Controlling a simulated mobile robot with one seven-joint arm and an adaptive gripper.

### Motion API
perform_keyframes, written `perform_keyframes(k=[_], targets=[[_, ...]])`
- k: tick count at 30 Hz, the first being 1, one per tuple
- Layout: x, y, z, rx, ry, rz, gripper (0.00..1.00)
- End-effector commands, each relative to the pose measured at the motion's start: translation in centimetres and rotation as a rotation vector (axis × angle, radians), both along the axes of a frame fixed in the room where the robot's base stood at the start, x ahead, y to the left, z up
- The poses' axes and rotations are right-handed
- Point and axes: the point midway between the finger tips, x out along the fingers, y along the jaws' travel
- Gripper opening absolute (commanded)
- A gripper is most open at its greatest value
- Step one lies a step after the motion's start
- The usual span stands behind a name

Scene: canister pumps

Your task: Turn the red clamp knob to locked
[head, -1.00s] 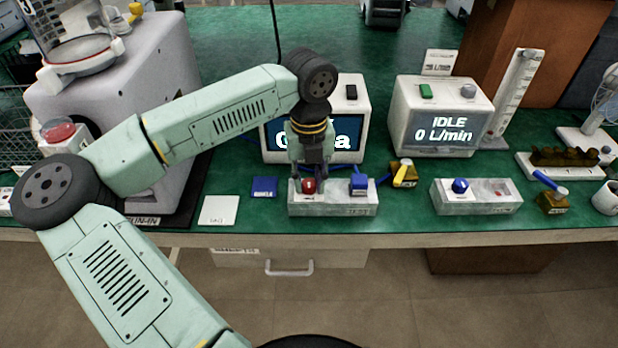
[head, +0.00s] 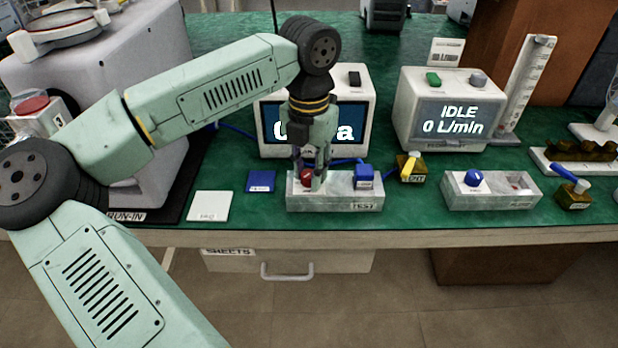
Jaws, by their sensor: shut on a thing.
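The red clamp knob (head: 307,178) sits at the left end of the grey test block (head: 334,203) on the green bench. My gripper (head: 311,181) reaches down over the block from above and is shut on the red knob. Its fingers stand around the knob and hide part of it. The lock marking and the knob's exact angle are too small to read. A blue square part (head: 365,176) sits at the right end of the same block, apart from my fingers.
Behind my gripper stands a white display unit (head: 366,100), partly covered by my arm. A flow unit (head: 440,112) reads IDLE 0 L/min. A second block with a blue knob (head: 474,178) stands to the right. A brass valve (head: 411,168) lies between. A white pad (head: 210,206) and blue pad (head: 261,181) lie left.

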Motion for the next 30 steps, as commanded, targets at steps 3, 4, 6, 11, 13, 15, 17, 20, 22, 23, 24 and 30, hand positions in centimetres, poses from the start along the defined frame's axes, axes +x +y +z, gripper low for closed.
perform_keyframes(k=[3,4,6,11,13,15,17,20,22,23,24,30], targets=[[0.05,-0.05,-0.24,-0.001,-0.002,-0.111,0.0],[0.05,-0.05,-0.24,-0.002,-0.001,-0.139,0.0],[0.05,-0.04,-0.22,-0.001,0.0,-0.206,0.0],[0.05,-0.07,-0.16,-0.001,-0.003,-0.359,0.0],[0.05,-0.07,-0.13,-0.001,-0.003,-0.424,0.0],[0.06,-0.06,-0.11,-0.001,-0.002,-0.487,0.0],[0.06,-0.04,-0.1,-0.001,-0.002,-0.539,0.0],[0.07,-0.05,-0.07,-0.001,-0.002,-0.619,0.0],[0.08,-0.06,-0.04,-0.001,-0.003,-0.669,0.0],[0.08,-0.06,-0.03,-0.001,-0.003,-0.689,0.0],[0.08,-0.04,-0.01,-0.001,-0.003,-0.713,0.0],[0.07,-0.03,0.03,-0.001,-0.002,-0.808,0.0]])
